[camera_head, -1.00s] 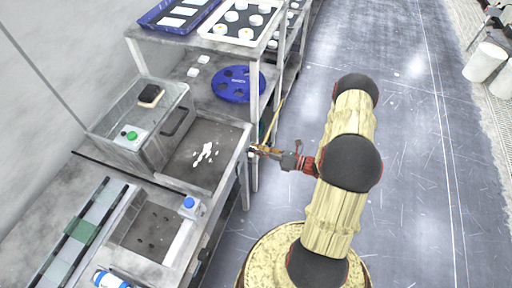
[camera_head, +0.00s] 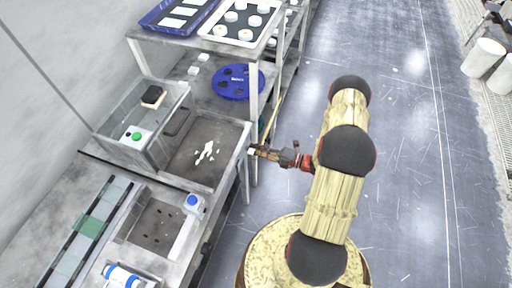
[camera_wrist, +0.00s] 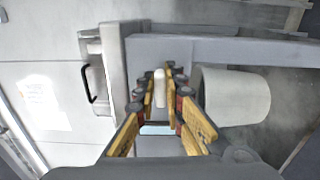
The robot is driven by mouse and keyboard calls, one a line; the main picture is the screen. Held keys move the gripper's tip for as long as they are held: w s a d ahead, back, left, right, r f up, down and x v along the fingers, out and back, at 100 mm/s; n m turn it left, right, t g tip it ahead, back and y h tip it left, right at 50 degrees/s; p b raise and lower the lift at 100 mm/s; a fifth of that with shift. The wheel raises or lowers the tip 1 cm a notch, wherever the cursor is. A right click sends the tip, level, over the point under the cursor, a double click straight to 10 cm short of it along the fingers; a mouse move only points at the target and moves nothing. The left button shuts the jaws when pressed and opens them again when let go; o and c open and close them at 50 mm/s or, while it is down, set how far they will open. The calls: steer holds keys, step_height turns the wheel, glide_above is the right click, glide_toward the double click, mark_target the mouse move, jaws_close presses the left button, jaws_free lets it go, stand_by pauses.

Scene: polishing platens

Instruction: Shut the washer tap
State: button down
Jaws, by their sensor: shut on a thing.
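In the wrist view, the yellow-and-red fingers of my gripper (camera_wrist: 166,84) are closed around a small pale upright piece (camera_wrist: 160,90), which looks like the handle of the washer tap. The tap's body is not clear in this view. In the head view, my gripper (camera_head: 254,151) reaches left to the front edge of the bench, beside the grey sink basin (camera_head: 226,136). A small white bit shows at its fingertips. The fingers cover most of the tap there.
A clear-walled box with a green button (camera_head: 136,136) stands left of the basin. A blue-topped unit (camera_head: 193,203) sits nearer. A blue platen (camera_head: 239,82) lies on the shelf behind. In the wrist view, a pale cylinder (camera_wrist: 236,96) is right of the fingers.

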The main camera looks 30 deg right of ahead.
steer(key=shift+m, duration=0.4)
steer(key=shift+f, duration=0.1)
steer(key=c, duration=1.9)
jaws_free()
steer(key=v, duration=1.2)
steer(key=shift+d, duration=0.1)
